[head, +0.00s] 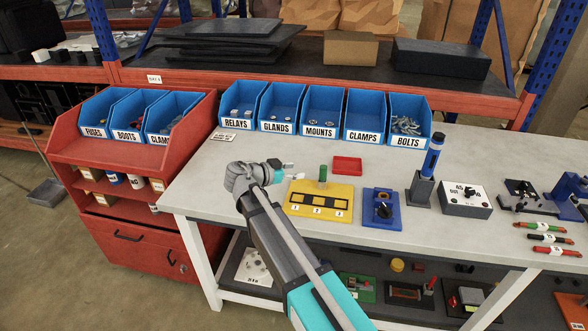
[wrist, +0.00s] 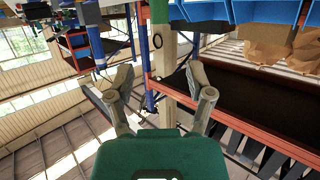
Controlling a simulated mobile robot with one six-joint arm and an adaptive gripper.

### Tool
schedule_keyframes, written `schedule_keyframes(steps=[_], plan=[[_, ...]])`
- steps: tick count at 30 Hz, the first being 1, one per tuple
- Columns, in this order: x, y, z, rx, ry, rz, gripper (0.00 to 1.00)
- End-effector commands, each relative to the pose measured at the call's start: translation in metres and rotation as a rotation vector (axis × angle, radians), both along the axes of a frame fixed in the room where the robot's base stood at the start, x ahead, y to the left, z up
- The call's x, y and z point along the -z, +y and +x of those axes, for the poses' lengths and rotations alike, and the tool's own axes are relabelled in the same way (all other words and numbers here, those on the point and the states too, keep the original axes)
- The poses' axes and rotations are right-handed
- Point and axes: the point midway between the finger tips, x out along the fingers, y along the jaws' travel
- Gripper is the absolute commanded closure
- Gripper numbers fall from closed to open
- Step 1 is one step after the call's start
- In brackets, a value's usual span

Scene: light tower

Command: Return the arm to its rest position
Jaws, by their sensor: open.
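My gripper (head: 284,171) is above the bench near the left end of the yellow base, with its fingers apart and nothing seen between them. In the wrist view its two fingers (wrist: 155,85) are spread wide. The yellow base (head: 320,212) has black sockets numbered 1, 2 and 3, and a green cylinder (head: 323,173) stands upright at its back edge. My arm reaches in from the bottom of the head view and hides part of the bench's front edge.
Behind are blue bins (head: 321,125) on the grey bench (head: 240,152). A red tray (head: 347,163), a blue knob block (head: 382,210), a blue-topped cylinder (head: 432,153) and a grey dial box (head: 465,200) stand to the right. A red cabinet (head: 130,240) is left.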

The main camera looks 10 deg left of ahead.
Motion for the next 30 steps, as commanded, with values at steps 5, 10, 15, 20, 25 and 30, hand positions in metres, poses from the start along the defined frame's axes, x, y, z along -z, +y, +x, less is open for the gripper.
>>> schedule_keyframes(steps=[5,10,15,20,25,30], plan=[[0.000,0.000,0.000,0.000,0.000,0.000,0.32],[0.000,0.000,0.000,0.001,0.000,0.000,0.32],[0.000,-0.001,0.000,0.001,0.000,0.000,0.32],[0.000,-0.002,0.000,0.001,0.003,0.000,0.32],[0.003,-0.019,-0.001,0.011,0.057,0.000,0.32],[0.011,-0.059,-0.007,0.025,0.197,0.008,0.32]])
